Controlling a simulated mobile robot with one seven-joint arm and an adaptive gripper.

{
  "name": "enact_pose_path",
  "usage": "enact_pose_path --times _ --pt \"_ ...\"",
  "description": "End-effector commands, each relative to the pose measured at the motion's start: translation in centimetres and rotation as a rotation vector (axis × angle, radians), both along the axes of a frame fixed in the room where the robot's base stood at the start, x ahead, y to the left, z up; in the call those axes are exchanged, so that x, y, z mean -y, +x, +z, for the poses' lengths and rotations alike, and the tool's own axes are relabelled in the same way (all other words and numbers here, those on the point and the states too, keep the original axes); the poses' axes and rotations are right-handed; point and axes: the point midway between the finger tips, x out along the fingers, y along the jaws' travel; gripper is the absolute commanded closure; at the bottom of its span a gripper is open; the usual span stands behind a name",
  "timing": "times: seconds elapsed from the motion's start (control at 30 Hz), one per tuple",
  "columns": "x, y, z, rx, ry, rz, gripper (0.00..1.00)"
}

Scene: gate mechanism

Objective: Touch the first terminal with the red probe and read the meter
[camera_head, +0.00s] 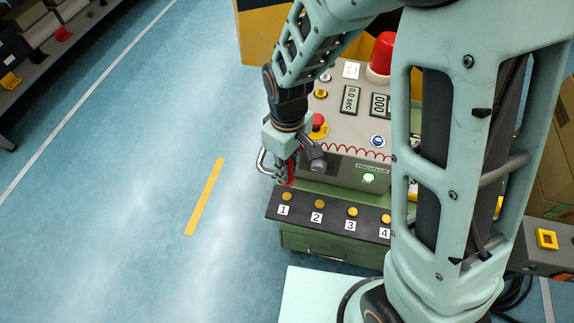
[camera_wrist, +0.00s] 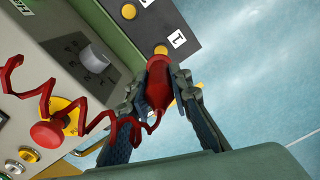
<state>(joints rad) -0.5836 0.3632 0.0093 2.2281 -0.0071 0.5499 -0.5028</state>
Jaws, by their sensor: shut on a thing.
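My gripper (camera_head: 286,175) is shut on the red probe (camera_wrist: 158,85), which is held between its two fingers in the wrist view. A coiled red cord (camera_wrist: 70,105) runs from the probe to the left. The first terminal (camera_head: 286,197) is a brass button above the label 1. It also shows in the wrist view (camera_wrist: 161,49), just beyond the probe's front end. In the head view the probe is just above this terminal; I cannot tell whether they touch. The panel has two displays, one reading 0.0 SEC (camera_head: 350,100) and one reading 000 (camera_head: 380,106), partly hidden by my arm.
Terminals 2 (camera_head: 319,204), 3 (camera_head: 352,212) and 4 (camera_head: 386,218) continue along the dark strip. Open floor (camera_head: 130,200) lies left.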

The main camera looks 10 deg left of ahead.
Motion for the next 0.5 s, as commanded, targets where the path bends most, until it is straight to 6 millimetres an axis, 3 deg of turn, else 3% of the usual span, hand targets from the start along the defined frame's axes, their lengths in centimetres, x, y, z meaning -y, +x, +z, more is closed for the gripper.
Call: enact_pose_path --times 0.27,0.5 --pt "0.0 0.0 -0.8 0.0 -0.001 -0.002 1.0" --pt "0.0 0.0 -3.0 0.0 -0.001 -0.001 1.0"
